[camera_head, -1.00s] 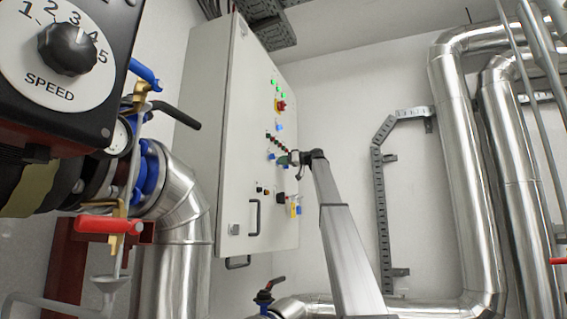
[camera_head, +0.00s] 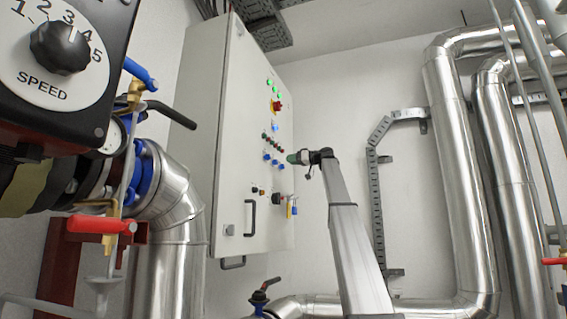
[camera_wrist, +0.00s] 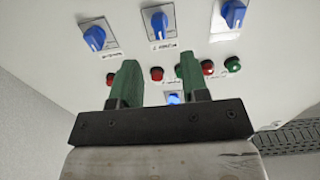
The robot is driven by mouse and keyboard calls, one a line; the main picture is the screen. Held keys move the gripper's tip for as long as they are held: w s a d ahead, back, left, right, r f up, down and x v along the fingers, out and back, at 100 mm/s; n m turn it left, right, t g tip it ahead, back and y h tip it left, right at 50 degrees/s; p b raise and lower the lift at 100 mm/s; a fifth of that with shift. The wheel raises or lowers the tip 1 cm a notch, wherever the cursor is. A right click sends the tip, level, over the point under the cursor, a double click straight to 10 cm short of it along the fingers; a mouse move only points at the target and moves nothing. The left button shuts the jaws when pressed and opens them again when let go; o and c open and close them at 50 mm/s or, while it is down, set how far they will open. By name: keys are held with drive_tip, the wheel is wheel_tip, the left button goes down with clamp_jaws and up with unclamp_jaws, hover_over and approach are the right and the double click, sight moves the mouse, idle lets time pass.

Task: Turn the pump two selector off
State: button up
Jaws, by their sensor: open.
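In the head view the blue selectors (camera_head: 274,160) sit in a row on the cabinet front. My gripper (camera_wrist: 160,78) has green fingers, open and empty, apart from the knobs.
The grey control cabinet (camera_head: 222,130) carries red and green lamps, a red emergency knob (camera_head: 277,106) and a black handle (camera_head: 250,217). Silver pipes (camera_head: 455,190) stand at right. A speed dial (camera_head: 60,48) and a red-handled valve (camera_head: 100,226) are close at left.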

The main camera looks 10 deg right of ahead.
drive_tip(key=shift+v, duration=1.9)
drive_tip(key=shift+s, duration=0.1)
